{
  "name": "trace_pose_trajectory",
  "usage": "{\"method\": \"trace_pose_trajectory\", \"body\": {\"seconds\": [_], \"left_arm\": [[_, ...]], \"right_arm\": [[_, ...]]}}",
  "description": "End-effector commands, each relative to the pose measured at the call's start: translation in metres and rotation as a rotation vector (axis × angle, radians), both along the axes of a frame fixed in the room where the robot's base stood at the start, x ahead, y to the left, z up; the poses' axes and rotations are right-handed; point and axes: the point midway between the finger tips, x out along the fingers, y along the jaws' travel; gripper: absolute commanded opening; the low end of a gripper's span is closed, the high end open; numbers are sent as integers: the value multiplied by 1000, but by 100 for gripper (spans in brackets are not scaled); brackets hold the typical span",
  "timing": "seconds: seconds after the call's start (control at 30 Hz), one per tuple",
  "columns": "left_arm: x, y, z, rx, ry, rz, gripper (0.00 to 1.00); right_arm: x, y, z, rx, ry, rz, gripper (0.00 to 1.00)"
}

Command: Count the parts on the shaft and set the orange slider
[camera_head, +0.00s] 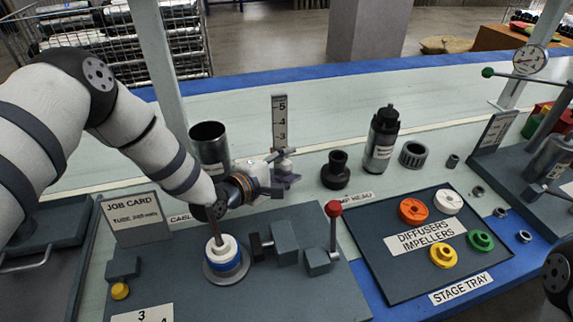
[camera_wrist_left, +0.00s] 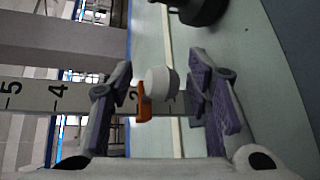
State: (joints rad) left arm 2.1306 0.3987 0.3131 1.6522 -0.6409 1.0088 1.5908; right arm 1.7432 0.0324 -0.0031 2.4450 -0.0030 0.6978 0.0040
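The shaft (camera_head: 216,233) stands upright on a round grey base at the front left, with a white part (camera_head: 223,247) above a blue part (camera_head: 226,263); closely stacked parts are hard to count. The upright scale (camera_head: 280,120) shows 5, 4 and 3 in the head view, its lower part hidden by my left gripper (camera_head: 285,172). In the left wrist view, the orange slider (camera_wrist_left: 145,105) sits on the scale near the 2, with a white knob (camera_wrist_left: 160,82). My left gripper (camera_wrist_left: 160,88) is open, its fingers on either side of the knob with gaps visible. My right gripper is out of view.
A red-knobbed lever (camera_head: 333,210) and grey blocks (camera_head: 286,248) stand right of the shaft. The stage tray (camera_head: 385,270) holds coloured discs. A job card (camera_head: 133,215) stands left. A metal cylinder (camera_head: 210,148) stands behind my left wrist; black pump parts (camera_head: 336,172) stand right of the scale.

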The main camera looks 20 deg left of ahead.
Motion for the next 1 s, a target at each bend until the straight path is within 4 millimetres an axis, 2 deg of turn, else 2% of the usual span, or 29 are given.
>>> {"method": "trace_pose_trajectory", "body": {"seconds": [0.23, 0.5, 0.6, 1.0], "left_arm": [[-5, 3, 2, 0, 1, 2, 45], [-54, 23, 16, -1, 1, 2, 45], [-64, 26, 19, -1, 0, 0, 45], [-67, 27, 20, 0, 0, 0, 45]], "right_arm": [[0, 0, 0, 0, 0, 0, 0], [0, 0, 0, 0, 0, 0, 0], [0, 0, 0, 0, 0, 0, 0], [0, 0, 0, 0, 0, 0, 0]]}}
